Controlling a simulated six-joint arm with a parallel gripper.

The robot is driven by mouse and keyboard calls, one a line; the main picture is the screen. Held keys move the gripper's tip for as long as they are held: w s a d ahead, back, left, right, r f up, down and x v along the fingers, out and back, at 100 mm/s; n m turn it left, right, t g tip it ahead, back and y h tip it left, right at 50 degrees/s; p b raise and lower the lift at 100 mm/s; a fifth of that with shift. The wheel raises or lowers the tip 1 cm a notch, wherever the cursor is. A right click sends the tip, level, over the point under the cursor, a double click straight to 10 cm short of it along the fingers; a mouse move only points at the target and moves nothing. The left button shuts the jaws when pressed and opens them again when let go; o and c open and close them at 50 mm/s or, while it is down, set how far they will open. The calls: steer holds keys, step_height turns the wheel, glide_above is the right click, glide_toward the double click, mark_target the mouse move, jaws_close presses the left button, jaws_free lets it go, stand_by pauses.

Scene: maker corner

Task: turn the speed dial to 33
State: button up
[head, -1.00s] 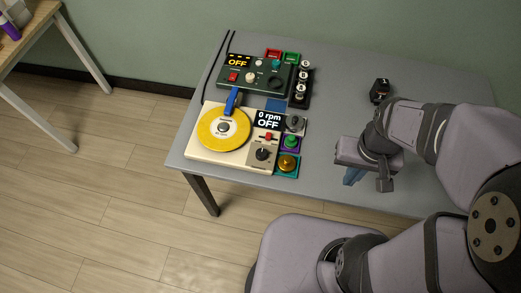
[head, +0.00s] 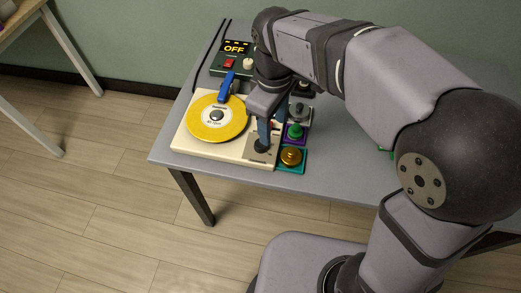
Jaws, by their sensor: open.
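The cream turntable (head: 182,141) stands at the front left of the grey table, with a yellow disc (head: 232,124) on its platter and a blue tonearm (head: 226,87) behind. The black speed dial (head: 261,146) sits on a grey-brown plate at the turntable's front right corner. My gripper (head: 263,133) points down just above or around the dial, with its blue fingers close to it. The jaws are open; whether they touch the dial cannot be told. My arm hides the turntable's rpm display. The dial's number markings are too small to read.
A dark control box (head: 218,66) with an orange OFF display stands behind the turntable. To the right of the dial are a green button (head: 295,131) on a purple base and a brass-coloured button (head: 291,155) on a teal base. My arm covers the table's back right.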

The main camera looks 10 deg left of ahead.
mark_target(261, 145)
steer(key=shift+s+a+f+n+b, duration=0.15)
steer(key=shift+a+n, duration=0.25)
steer(key=shift+a, duration=0.4)
steer(key=shift+s+a+f+n+b, duration=0.1)
steer(key=shift+a+n+b, duration=0.1)
steer(key=shift+a+n, duration=0.4)
steer(key=shift+w+f, duration=0.15)
steer(key=shift+f, duration=1.65)
steer(key=shift+w+f, duration=0.1)
steer(key=shift+f, duration=1.7)
steer(key=c, duration=1)
steer(key=shift+c, duration=0.2)
